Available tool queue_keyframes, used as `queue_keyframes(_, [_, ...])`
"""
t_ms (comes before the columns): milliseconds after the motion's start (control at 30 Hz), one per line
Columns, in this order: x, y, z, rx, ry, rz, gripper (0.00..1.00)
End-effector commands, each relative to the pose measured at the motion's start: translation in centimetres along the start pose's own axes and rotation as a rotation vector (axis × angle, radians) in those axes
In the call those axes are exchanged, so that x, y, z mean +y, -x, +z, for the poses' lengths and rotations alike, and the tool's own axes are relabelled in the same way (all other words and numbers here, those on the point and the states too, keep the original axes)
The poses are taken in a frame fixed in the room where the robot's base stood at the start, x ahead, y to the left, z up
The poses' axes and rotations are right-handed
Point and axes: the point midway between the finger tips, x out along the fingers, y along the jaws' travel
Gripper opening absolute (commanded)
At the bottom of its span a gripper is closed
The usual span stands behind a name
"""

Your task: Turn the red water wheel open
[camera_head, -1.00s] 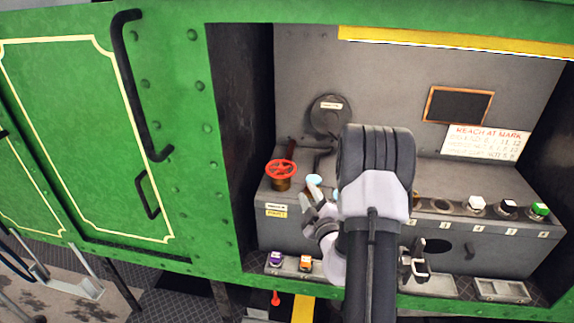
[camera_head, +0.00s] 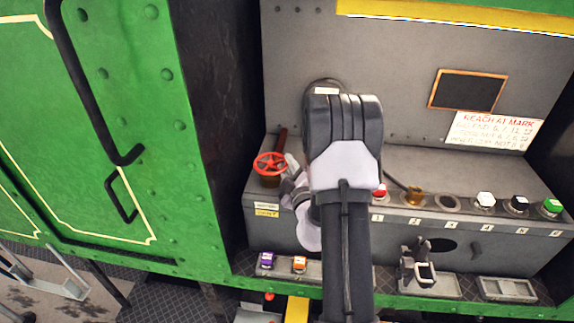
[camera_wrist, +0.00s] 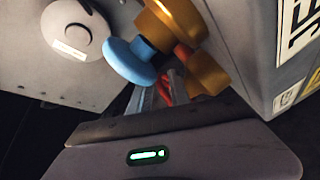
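The red water wheel (camera_head: 270,163) sits on a brass fitting at the left end of the grey console. In the wrist view, red parts (camera_wrist: 203,82) show beside large brass parts (camera_wrist: 208,70), partly hidden. My gripper (camera_head: 289,163) is at the right edge of the wheel in the head view. In the wrist view its fingers (camera_wrist: 160,95) point toward the red and brass parts. Whether they touch the wheel, and how far apart they are, is unclear. A blue knob (camera_wrist: 130,62) is close to the fingertips in the wrist view.
A round grey disc (camera_wrist: 75,35) is behind the blue knob. A numbered row with white (camera_head: 485,199), black (camera_head: 518,203) and green (camera_head: 551,206) caps runs along the console's right. The dark cabinet wall (camera_head: 225,130) stands close left of the wheel.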

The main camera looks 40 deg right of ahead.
Motion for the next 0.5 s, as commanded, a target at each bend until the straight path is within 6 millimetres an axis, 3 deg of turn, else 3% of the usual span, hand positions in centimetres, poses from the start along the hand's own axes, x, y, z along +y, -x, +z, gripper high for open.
queue_keyframes(33, [0.05,0.0,0.0,0.0,-0.001,0.001,0.1])
queue_keyframes(100, [0.08,-0.01,0.0,0.0,-0.001,0.002,0.0])
queue_keyframes(500, [0.73,-0.67,0.13,0.102,-0.001,-0.056,0.0])
